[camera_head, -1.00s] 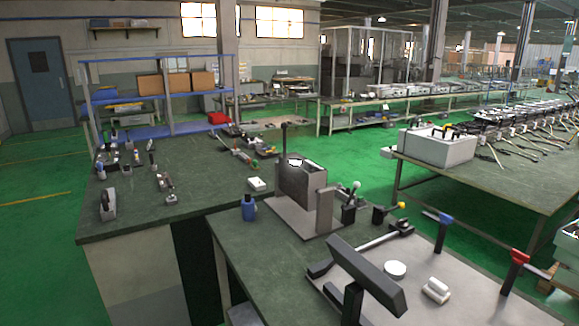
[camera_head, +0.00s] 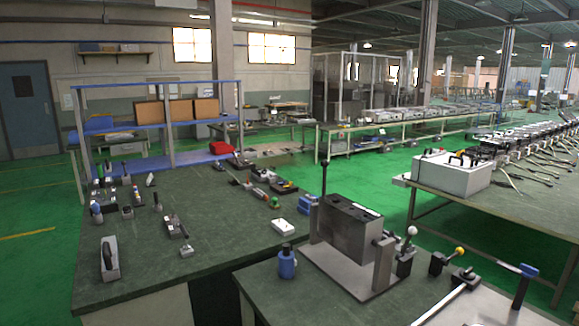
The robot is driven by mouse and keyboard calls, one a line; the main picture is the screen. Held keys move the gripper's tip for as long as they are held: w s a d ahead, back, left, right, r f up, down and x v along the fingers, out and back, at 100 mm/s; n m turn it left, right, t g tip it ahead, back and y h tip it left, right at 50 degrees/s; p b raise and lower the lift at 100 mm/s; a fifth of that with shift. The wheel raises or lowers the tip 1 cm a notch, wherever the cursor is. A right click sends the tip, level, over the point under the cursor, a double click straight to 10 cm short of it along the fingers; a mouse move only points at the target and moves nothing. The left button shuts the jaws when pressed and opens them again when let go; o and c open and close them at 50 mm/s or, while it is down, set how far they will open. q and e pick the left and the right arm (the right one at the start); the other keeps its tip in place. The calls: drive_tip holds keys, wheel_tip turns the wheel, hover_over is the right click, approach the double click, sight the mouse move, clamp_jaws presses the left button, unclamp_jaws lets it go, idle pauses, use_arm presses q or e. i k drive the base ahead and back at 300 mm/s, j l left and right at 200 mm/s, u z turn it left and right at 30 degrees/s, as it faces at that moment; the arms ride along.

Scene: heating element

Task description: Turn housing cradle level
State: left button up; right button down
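A grey box-shaped block, which looks like the housing cradle (camera_head: 347,236), sits between two upright posts on a flat grey base plate (camera_head: 328,264). The front post (camera_head: 383,266) stands at its right end. A dark lever (camera_head: 324,170) with a round knob points up at its far left end. A dark opening or slot shows on the top. I cannot tell from this view whether the cradle is exactly level. Neither of my grippers is in view.
A blue bottle (camera_head: 287,262) stands left of the base plate. Clamps with white and yellow knobs (camera_head: 459,251) stand to its right. A white block (camera_head: 284,225) and several tools lie on the left bench (camera_head: 150,265). A blue-handled tool (camera_head: 525,285) stands at the lower right.

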sight(355, 230)
drive_tip(key=i+j, duration=0.2)
drive_tip(key=j, duration=0.15)
drive_tip(key=i+j, duration=0.25)
drive_tip(key=j, duration=0.15)
drive_tip(key=i+j, duration=0.2)
drive_tip(key=j, duration=0.15)
drive_tip(key=i+j, duration=0.25)
drive_tip(key=j, duration=0.1)
